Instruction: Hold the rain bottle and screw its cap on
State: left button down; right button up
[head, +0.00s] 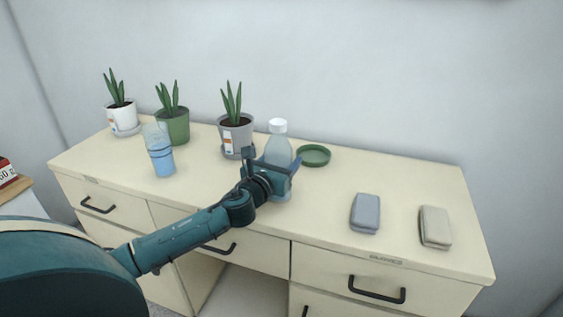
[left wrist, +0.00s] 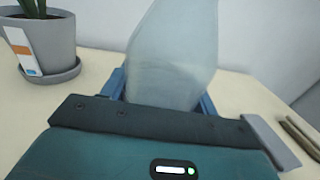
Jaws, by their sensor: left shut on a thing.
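The rain bottle (head: 279,150) is a pale translucent bottle standing upright near the middle of the dresser top. A white cap (head: 278,126) sits on its top; I cannot tell whether it is screwed tight. My left gripper (head: 279,172) is shut on the bottle's body from the front. In the left wrist view the bottle (left wrist: 172,55) rises between the blue fingers (left wrist: 160,95), with its top out of frame. My right gripper is in neither view.
Potted plants (head: 121,112) (head: 173,122) (head: 236,133) line the back left. A blue-banded clear bottle (head: 161,158) stands left. A green dish (head: 314,156) lies close right of the rain bottle. Blue-grey (head: 365,213) and beige (head: 435,227) blocks lie right. The dresser (head: 310,210) has clear space before them.

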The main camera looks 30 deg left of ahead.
pick_arm(q)
jog(key=shift+f, duration=0.2)
jog(key=shift+c, duration=2.1)
grip_release()
jog(key=shift+r, duration=0.1)
jog(key=shift+s+r, duration=0.1)
jog(key=shift+r, duration=0.05)
jog(key=s+d, duration=0.1)
jog(key=s, duration=1)
jog(key=shift+s+d, duration=0.15)
jog(key=shift+s, duration=0.25)
